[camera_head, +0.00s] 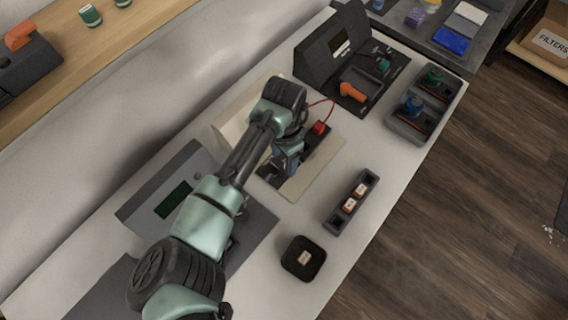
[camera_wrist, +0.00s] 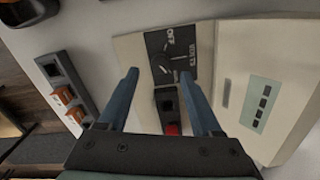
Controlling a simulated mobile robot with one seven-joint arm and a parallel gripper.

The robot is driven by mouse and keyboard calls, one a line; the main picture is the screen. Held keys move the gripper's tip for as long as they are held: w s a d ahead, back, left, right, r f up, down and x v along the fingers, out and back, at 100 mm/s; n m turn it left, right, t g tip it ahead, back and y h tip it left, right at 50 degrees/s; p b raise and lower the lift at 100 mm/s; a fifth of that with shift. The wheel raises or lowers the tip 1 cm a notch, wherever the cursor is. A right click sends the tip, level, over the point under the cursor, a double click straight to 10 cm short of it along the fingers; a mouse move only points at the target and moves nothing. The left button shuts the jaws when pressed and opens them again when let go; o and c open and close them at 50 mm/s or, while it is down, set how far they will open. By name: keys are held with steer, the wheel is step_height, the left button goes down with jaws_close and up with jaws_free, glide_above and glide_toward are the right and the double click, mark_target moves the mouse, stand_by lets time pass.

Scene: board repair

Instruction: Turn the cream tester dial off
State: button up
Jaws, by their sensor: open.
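The cream tester (camera_head: 234,118) stands on the white bench, mostly behind my arm in the head view. In the wrist view its cream body (camera_wrist: 290,60) carries a black panel with the dial (camera_wrist: 163,62), a dark round knob with a white pointer mark. "OFF" and "VOLTS" are printed beside the dial. My gripper (camera_wrist: 160,92) is open, its two blue fingers apart on either side of the dial and apparently above it. I cannot tell exactly where the pointer is set. In the head view my gripper (camera_head: 287,160) hangs over the tester's base, and the dial is hidden.
A red button or plug (camera_head: 319,128) sits on a black block beside the dial. A grey holder (camera_head: 338,215) with small orange-and-white parts and a black tray (camera_head: 303,258) lie to the right. A dark soldering station (camera_head: 330,55) stands behind.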

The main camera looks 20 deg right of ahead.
mark_target(284, 169)
steer(key=shift+f, duration=2.25)
steer(key=shift+c, duration=0.2)
jaws_close()
